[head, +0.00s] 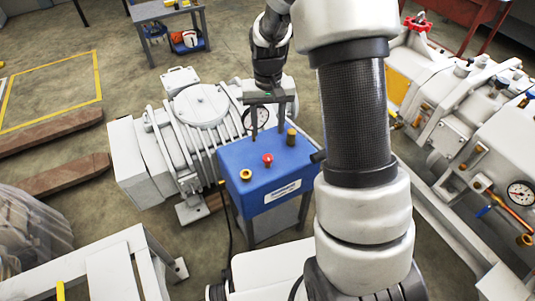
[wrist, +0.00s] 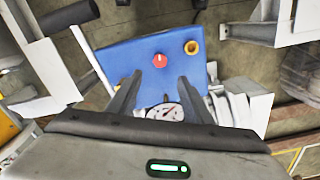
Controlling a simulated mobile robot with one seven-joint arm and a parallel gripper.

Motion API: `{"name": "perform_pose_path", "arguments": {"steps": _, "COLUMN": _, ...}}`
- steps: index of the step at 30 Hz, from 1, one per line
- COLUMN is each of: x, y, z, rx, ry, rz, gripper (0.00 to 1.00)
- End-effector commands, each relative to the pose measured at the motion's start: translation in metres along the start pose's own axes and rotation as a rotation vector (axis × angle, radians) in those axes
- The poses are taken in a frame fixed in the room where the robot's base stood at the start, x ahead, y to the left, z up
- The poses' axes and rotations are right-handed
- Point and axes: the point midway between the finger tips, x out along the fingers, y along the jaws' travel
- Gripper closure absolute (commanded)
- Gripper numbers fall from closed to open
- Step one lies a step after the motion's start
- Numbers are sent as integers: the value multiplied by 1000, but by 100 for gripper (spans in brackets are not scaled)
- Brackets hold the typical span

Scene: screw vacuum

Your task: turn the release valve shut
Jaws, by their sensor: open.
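A blue box (head: 240,158) carries a red knob (head: 267,160), a brass ring (head: 246,174) and a brass post (head: 291,137). I cannot tell for sure which fitting is the release valve. My gripper (head: 268,137) is open and empty above the back part of the box, its fingers pointing down. In the wrist view the red knob (wrist: 160,60) lies just beyond the fingertips of my gripper (wrist: 159,77). The brass ring (wrist: 191,48) is right of it. The brass post is not clear there, perhaps behind a finger.
A round gauge (head: 257,119) sits behind the box. A grey ribbed pump (head: 190,115) stands close on its left. White machinery (head: 470,130) with pipes, a gauge and a blue lever (head: 483,211) fills the right. A white frame (head: 120,265) stands at front left.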

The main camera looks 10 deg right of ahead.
Motion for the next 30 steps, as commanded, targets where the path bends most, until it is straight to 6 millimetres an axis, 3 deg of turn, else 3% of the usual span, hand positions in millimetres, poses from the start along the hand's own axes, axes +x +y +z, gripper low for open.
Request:
{"name": "perform_pose_path", "arguments": {"steps": 1, "x": 16, "y": 0, "z": 1, "rx": 0, "ry": -4, "rz": 0, "gripper": 54}}
{"name": "perform_pose_path", "arguments": {"steps": 6, "x": 54, "y": 0, "z": 1, "rx": 1, "ry": -3, "rz": 0, "gripper": 54}}
{"name": "perform_pose_path", "arguments": {"steps": 15, "x": 107, "y": 0, "z": 0, "rx": 0, "ry": -1, "rz": -1, "gripper": 54}}
{"name": "perform_pose_path", "arguments": {"steps": 21, "x": 121, "y": 0, "z": 0, "rx": 0, "ry": 1, "rz": -1, "gripper": 54}}
{"name": "perform_pose_path", "arguments": {"steps": 30, "x": 123, "y": 0, "z": 0, "rx": 0, "ry": 2, "rz": -1, "gripper": 54}}
